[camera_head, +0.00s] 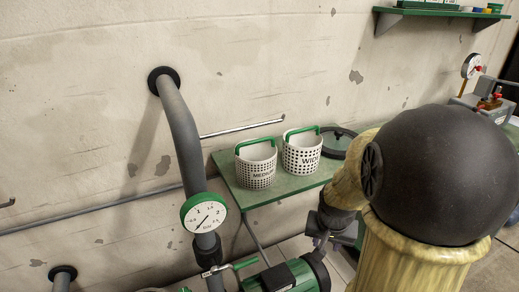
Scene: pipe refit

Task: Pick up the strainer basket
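Two white perforated strainer baskets with green handles stand upright side by side on a green shelf (275,192) against the wall. The left basket (256,170) has lettering that starts "MED". The right basket (301,155) has lettering that starts "WI". My arm, with a black dome and yellowish covers, fills the right foreground. A dark grey part at its end, which seems to be my gripper (320,236), is below and in front of the shelf, apart from both baskets. Its fingers are too small and dark to tell open from shut.
A round dark lid or ring (338,133) lies at the shelf's right end, partly behind my arm. A grey pipe with a green-rimmed gauge (204,213) rises left of the shelf. A green machine (290,277) stands below. A rail (243,127) runs along the wall behind the baskets.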

